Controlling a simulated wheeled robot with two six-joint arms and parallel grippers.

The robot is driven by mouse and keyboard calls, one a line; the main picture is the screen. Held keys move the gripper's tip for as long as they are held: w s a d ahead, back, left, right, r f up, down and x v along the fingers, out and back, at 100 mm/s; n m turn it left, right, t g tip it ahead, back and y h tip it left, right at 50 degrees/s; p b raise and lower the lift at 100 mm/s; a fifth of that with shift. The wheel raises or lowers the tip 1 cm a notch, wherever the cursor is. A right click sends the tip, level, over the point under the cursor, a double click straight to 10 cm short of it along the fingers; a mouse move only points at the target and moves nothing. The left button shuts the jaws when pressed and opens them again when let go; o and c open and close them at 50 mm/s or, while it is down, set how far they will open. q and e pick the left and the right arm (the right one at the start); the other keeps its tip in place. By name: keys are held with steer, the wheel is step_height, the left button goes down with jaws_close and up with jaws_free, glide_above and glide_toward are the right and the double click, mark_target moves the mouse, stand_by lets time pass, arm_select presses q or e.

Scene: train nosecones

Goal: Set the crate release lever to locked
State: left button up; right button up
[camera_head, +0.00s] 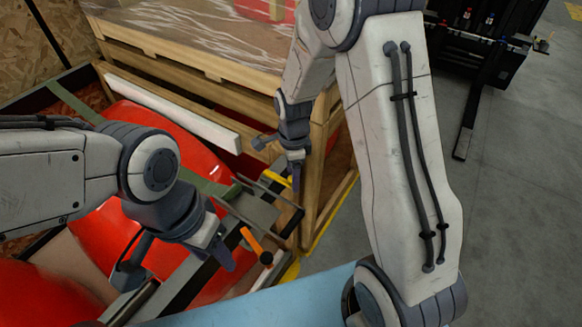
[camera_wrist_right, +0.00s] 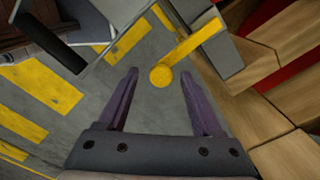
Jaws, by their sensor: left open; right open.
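A yellow lever with a round end (camera_wrist_right: 185,55) shows in the right wrist view, its end between and just beyond my fingertips, apart from both fingers. In the head view a small yellow part (camera_head: 277,178) shows beside my right gripper (camera_head: 296,182), which points down at the crate's front corner and is open and empty. An orange lever with a black knob (camera_head: 252,241) sits on the metal frame, right of my left gripper (camera_head: 222,255). My left gripper is open and apart from it. I cannot tell which lever is the crate release, nor any lock marking.
The wooden crate (camera_head: 170,75) stands at the back with a red, strapped nosecone (camera_head: 170,130) beside it. Pale blue material (camera_head: 290,300) lies in front. A black rack (camera_head: 485,45) stands back right. Grey floor (camera_head: 515,200) is clear at right.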

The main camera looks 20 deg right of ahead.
step_height(320, 180, up, 10)
steer(key=b, duration=0.1)
steer(key=shift+r, duration=0.15)
stand_by(0.5)
